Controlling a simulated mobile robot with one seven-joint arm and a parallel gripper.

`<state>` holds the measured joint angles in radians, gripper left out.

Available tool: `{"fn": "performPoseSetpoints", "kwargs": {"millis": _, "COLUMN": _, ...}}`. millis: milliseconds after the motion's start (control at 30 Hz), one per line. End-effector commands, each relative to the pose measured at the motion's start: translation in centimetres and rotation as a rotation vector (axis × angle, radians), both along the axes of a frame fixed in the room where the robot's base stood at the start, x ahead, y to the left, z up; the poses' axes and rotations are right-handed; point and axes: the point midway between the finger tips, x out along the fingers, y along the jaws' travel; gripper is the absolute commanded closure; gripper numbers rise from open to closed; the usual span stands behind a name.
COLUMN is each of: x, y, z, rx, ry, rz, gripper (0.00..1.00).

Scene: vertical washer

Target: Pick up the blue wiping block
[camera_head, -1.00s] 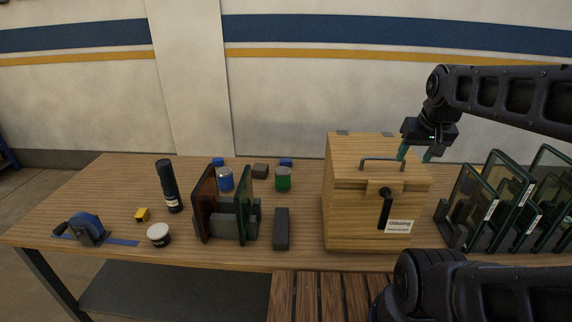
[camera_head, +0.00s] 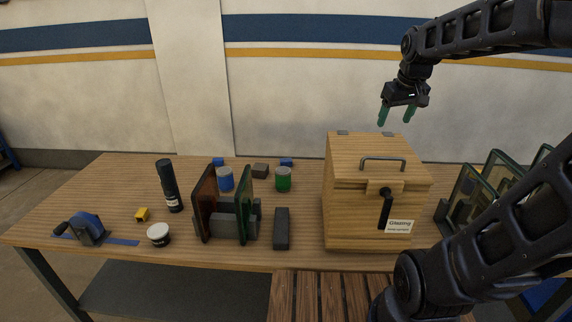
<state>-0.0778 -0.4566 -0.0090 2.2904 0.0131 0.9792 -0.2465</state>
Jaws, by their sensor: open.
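Two small blue blocks lie at the back of the wooden table: one at the left (camera_head: 218,162), behind the blue-labelled can, and one further right (camera_head: 286,162), behind the green can. I cannot tell which of them is the wiping block. Both are partly hidden by things in front of them. My gripper (camera_head: 396,114) is open and empty, with its green fingers pointing down. It is up in the air above the back of the wooden box, to the right of both blocks and well apart from them.
The wooden box (camera_head: 345,220) with a top handle stands right of the blocks. Framed panes (camera_head: 466,190) stand at right.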

Motion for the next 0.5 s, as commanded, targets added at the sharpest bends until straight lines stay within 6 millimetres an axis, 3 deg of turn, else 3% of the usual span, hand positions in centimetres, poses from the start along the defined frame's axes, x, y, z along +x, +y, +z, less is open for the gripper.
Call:
{"fn": "performPoseSetpoints", "kwargs": {"millis": 233, "x": 7.3, "y": 2.2, "z": 0.8, "rx": -0.036, "ry": 0.036, "rz": 0.158, "gripper": 0.34}}
{"fn": "performPoseSetpoints", "kwargs": {"millis": 500, "x": 15.0, "y": 5.2, "z": 0.3, "rx": -0.074, "ry": 0.069, "rz": 0.332, "gripper": 0.34}}
